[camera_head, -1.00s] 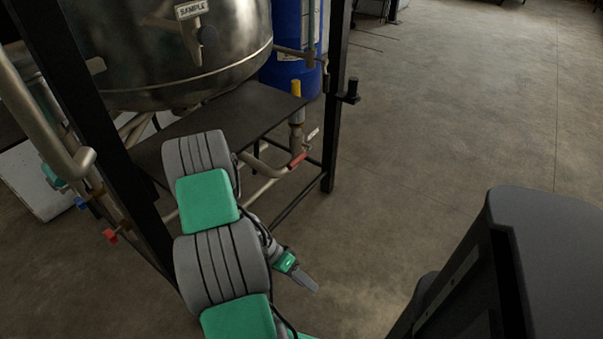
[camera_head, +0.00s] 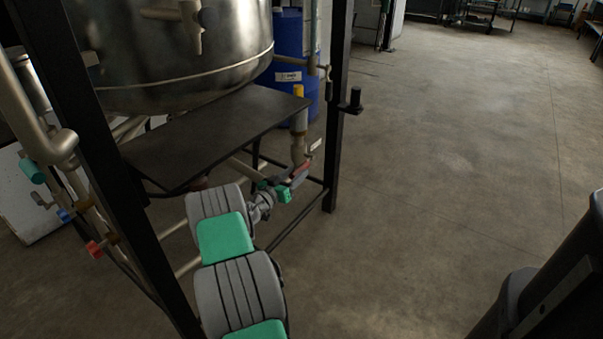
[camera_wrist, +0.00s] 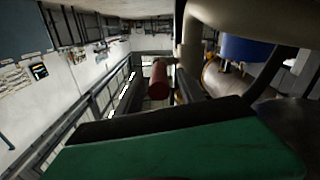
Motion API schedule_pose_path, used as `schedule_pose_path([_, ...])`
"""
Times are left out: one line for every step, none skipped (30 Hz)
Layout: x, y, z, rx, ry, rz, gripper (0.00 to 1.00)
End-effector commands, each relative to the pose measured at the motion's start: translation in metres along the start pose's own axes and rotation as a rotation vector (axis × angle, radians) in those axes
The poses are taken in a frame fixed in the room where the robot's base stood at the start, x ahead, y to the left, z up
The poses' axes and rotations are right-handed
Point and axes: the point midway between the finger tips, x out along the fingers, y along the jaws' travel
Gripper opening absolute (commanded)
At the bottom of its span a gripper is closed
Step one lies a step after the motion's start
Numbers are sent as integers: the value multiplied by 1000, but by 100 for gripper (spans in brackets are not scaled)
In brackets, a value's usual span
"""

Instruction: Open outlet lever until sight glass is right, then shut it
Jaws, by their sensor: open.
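The red-handled lever (camera_head: 301,166) is on the pipework under the right end of the dark shelf, by the frame's right post. In the wrist view the red handle (camera_wrist: 158,82) points toward the camera, just past a dark finger edge. My gripper (camera_head: 294,180) is open, right beside the red handle in the head view. I cannot tell whether it touches the handle or whether the handle lies between the fingers. I cannot pick out the sight glass with certainty.
A steel vessel (camera_head: 180,55) hangs above the dark shelf (camera_head: 205,135). Black frame posts stand left (camera_head: 95,150) and right (camera_head: 338,110). Other small valves, one red (camera_head: 95,249), are on the left pipes. A blue drum (camera_head: 290,45) stands behind.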

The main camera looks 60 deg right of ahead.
Motion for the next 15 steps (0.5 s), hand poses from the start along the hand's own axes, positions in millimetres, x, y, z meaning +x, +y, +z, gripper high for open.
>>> schedule_pose_path([10,1,2,2,0,3,46])
schedule_pose_path([15,1,3,2,0,3,46])
schedule_pose_path([20,1,2,2,0,3,46])
schedule_pose_path([24,1,2,1,-1,2,46])
schedule_pose_path([26,0,2,1,-1,1,46])
schedule_pose_path([29,0,1,1,0,1,46])
schedule_pose_path([30,1,1,0,0,1,46])
schedule_pose_path([31,1,0,0,0,1,46])
schedule_pose_path([32,1,0,0,0,1,46])
schedule_pose_path([32,0,0,0,0,0,46])
schedule_pose_path([32,0,0,-1,0,0,46])
schedule_pose_path([31,0,0,-1,-1,0,46])
schedule_pose_path([31,0,0,-1,-1,0,46])
schedule_pose_path([31,0,0,0,-1,0,46])
schedule_pose_path([31,0,0,0,-1,0,43])
